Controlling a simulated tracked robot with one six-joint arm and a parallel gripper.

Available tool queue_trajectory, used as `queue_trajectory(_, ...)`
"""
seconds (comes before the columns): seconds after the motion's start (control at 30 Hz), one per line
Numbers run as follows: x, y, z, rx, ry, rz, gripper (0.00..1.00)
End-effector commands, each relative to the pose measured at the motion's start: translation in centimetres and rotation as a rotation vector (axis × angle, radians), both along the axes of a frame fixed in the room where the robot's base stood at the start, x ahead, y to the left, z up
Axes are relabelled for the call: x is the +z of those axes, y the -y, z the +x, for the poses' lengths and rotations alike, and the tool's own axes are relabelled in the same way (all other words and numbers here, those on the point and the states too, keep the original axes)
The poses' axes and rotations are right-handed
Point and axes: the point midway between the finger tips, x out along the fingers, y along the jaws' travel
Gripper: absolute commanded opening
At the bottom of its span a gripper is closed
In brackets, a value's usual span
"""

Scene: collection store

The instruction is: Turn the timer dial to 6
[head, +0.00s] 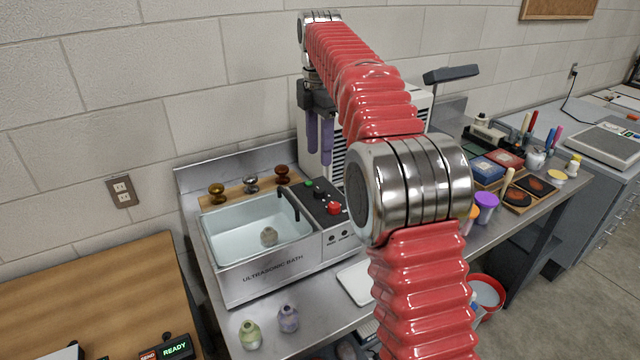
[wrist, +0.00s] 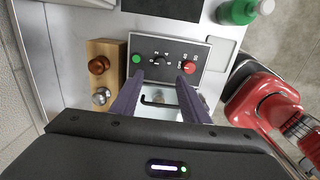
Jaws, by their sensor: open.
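The ultrasonic bath (head: 262,274) stands on the metal bench against the wall. Its dark control panel (head: 306,208) is at its right end. In the wrist view the panel (wrist: 200,52) carries a green button (wrist: 136,59), a small black dial (wrist: 160,60) with white marks around it and a red knob (wrist: 189,67). The marks are too small to read, so the dial's setting is unclear. My gripper (head: 320,156) is above the panel, fingers pointing down, open and empty. In the wrist view its purple fingertips (wrist: 161,77) are apart, on either side of the black dial's line.
Two small vases (head: 288,318) stand in front of the bath. Colored containers (head: 487,206) stand to the right.

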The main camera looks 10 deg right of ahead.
Motion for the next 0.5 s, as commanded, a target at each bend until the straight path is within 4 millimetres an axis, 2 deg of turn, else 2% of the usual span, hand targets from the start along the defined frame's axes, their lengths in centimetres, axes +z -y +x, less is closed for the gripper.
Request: queue_trajectory(0.5, -6.5, 0.0, -0.1, 0.000, -0.002, 0.000, 0.41)
